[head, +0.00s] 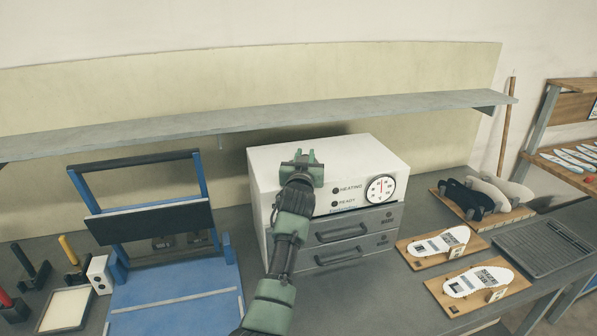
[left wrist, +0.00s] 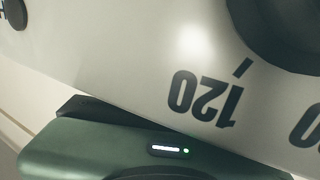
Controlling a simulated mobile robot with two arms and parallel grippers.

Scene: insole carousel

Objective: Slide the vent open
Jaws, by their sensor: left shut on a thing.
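The white oven (head: 263,163) stands at the back of the bench, with a round gauge, two indicator lamps and two grey drawers on its front. My left gripper (head: 303,165) is at the upper left of the oven, at the front edge of its top. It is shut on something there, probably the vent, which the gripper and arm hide. In the left wrist view a green finger (left wrist: 90,150) lies close to a white panel (left wrist: 110,60) with an upside-down "120" and part of a dark round knob (left wrist: 285,30). My right gripper is not in view.
A grey shelf (head: 250,113) runs above and behind the oven. A blue frame press (head: 175,290) stands left. White insoles on wooden boards (head: 410,259), dark and light shoe forms (head: 465,198) and a grey ribbed tray (head: 550,248) are on the right.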

